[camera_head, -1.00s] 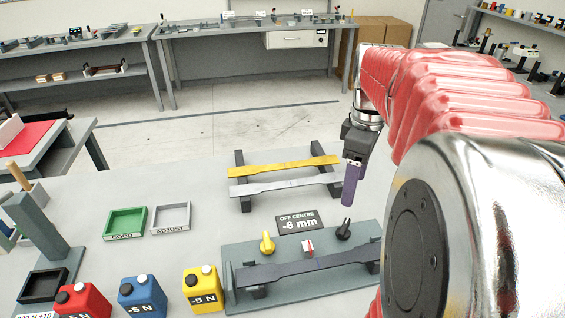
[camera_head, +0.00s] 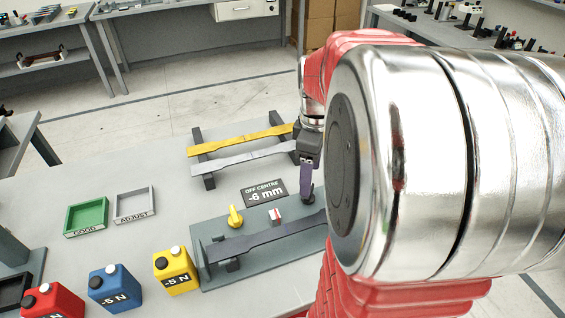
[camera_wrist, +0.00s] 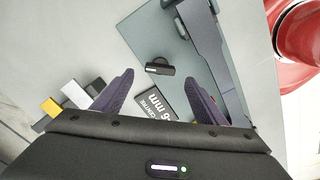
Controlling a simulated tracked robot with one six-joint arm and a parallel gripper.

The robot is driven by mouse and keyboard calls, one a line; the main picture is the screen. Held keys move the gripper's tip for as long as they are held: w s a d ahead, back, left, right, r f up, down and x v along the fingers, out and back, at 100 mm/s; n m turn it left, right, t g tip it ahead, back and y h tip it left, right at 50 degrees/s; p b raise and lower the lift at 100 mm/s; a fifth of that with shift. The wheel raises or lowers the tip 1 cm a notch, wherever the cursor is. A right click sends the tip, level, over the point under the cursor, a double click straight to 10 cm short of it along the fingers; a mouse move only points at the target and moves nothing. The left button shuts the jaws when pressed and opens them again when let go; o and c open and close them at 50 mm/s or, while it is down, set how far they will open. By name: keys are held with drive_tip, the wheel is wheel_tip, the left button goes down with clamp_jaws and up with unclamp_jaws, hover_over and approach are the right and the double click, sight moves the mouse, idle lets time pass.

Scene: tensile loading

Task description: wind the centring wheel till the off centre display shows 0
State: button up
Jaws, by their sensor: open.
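The off centre display (camera_head: 264,193) reads -6 mm; part of it also shows between my fingers in the wrist view (camera_wrist: 157,104). A grey test fixture (camera_head: 215,277) holds a dark bar (camera_head: 262,239). A yellow knob (camera_head: 235,216) and a small red and white part (camera_head: 275,214) are on it. A black knob (camera_wrist: 160,67) stands on the fixture plate, just beyond and between my fingertips in the wrist view. My gripper (camera_head: 307,197) is open, its purple fingers pointing down by this knob, which they partly hide in the head view. Neither knob has a readable wheel label.
A yellow bar (camera_head: 240,139) and a silver bar (camera_head: 243,158) lie on a rack behind the display. Yellow (camera_head: 176,270), blue (camera_head: 115,289) and red (camera_head: 52,302) weights stand at the front left. Green (camera_head: 87,216) and grey (camera_head: 134,204) trays lie behind them.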

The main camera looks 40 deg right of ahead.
drive_tip(key=shift+f, duration=2.55)
drive_tip(key=shift+c, duration=0.2)
drive_tip(key=c, duration=0.9)
drive_tip(key=shift+a, duration=0.15)
drive_tip(key=shift+c, duration=0.6)
